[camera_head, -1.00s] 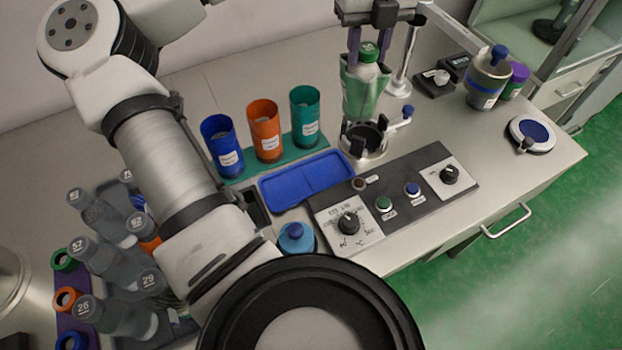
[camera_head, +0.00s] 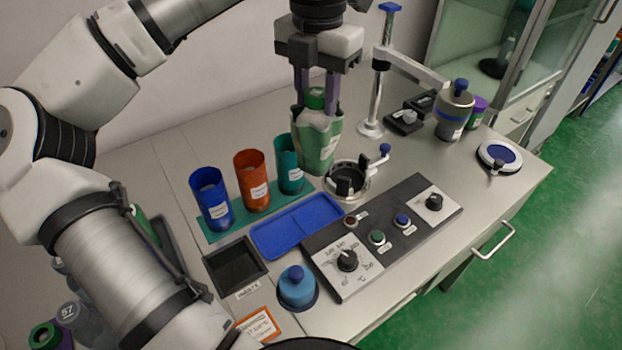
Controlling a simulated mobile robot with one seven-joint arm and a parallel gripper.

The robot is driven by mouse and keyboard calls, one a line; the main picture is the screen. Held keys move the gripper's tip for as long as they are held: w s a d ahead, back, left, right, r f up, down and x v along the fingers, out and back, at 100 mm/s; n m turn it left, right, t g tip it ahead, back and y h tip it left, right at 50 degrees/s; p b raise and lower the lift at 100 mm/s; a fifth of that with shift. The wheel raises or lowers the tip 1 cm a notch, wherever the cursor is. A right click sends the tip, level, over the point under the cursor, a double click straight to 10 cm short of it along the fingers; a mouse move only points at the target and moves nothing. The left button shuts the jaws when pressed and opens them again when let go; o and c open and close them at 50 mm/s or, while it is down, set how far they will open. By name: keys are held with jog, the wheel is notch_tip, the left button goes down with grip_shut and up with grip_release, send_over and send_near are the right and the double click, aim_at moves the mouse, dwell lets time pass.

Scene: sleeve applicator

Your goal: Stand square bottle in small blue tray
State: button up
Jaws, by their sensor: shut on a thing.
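My gripper (camera_head: 317,104) is in the upper middle, pointing down, its two fingers shut on the square bottle (camera_head: 318,142). The bottle has a green cap and a loose-looking green-and-white sleeve around its body. It hangs upright, in front of the back of the bench, right of the teal cup and left of the round ring fixture. The small blue tray (camera_head: 298,226) lies flat and empty on the bench, below and left of the bottle in the picture. The bottle appears above bench level and apart from the tray. Its exact height is hard to tell.
Blue (camera_head: 211,200), orange (camera_head: 252,182) and teal (camera_head: 290,165) cups stand behind the tray. The ring fixture (camera_head: 347,181) is right of it, and a control panel (camera_head: 382,237) in front. A black bin (camera_head: 235,267) and blue domed object (camera_head: 297,289) are nearby.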

aim_at(317, 111)
notch_tip(317, 111, down, 15)
jog(key=shift+f+p, duration=0.1)
jog(key=shift+p, duration=0.8)
jog(key=shift+f, duration=0.15)
jog(key=o, duration=0.9)
jog(key=shift+o, duration=0.2)
notch_tip(317, 111, up, 12)
jog(key=shift+r+b, duration=0.2)
jog(key=shift+b, duration=0.95)
